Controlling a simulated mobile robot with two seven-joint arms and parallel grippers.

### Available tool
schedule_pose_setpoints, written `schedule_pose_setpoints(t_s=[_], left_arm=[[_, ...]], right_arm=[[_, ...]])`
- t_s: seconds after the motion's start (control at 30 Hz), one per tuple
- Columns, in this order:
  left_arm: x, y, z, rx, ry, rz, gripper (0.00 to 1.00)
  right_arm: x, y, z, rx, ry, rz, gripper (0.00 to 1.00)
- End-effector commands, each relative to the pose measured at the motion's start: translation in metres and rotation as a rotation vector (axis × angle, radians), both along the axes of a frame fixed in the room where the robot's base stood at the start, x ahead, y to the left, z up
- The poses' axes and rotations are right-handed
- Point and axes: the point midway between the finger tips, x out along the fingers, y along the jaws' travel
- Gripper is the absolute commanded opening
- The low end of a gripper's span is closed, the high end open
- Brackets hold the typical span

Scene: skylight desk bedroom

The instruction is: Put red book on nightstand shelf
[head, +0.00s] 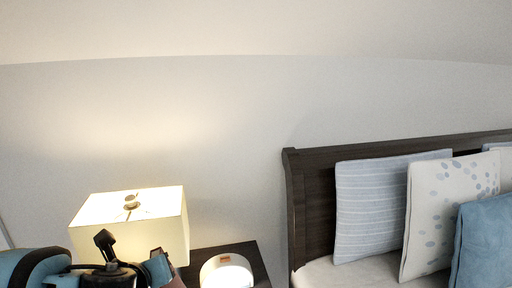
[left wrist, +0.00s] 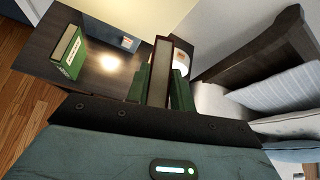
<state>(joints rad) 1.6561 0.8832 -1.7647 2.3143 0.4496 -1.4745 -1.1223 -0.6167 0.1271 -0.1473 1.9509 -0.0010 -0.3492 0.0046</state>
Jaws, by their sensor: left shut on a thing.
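The red book (left wrist: 161,68) is upright between the two fingers of my left gripper (left wrist: 160,90) in the left wrist view, its pale page edge facing the camera. The gripper is shut on it. The dark wooden nightstand (left wrist: 100,75) lies beyond the gripper; its top also shows at the bottom of the head view (head: 241,250). I cannot tell how far the book is from the nightstand. My left arm shows at the lower left of the head view, with its fingertips not clearly visible. My right gripper is in neither view.
A green book (left wrist: 68,52) stands on the dark surface at left in the wrist view. A lit lamp (head: 130,222) and a round white object (head: 227,271) are by the nightstand. The bed's dark headboard (head: 310,190) and pillows (head: 380,205) are to the right.

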Motion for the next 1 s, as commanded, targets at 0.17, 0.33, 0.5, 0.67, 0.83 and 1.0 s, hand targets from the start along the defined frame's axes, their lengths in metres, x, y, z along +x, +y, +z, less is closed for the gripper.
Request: schedule_pose_setpoints(t_s=[0.17,0.33,0.5,0.67,0.83,1.0], left_arm=[[0.003,0.003,-0.028,0.010,-0.008,-0.080,0.00],[0.004,0.004,-0.039,0.021,-0.016,-0.121,0.00],[0.004,0.004,-0.041,0.022,-0.019,-0.128,0.00],[0.003,0.003,-0.042,0.019,-0.016,-0.128,0.00],[0.003,0.004,-0.041,0.021,-0.016,-0.127,0.00],[0.004,0.004,-0.041,0.022,-0.018,-0.127,0.00]], right_arm=[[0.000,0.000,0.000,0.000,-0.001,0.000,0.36],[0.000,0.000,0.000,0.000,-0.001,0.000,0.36],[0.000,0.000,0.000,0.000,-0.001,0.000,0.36],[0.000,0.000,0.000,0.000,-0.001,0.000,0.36],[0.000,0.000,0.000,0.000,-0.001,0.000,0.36],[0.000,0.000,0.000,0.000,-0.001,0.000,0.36]])
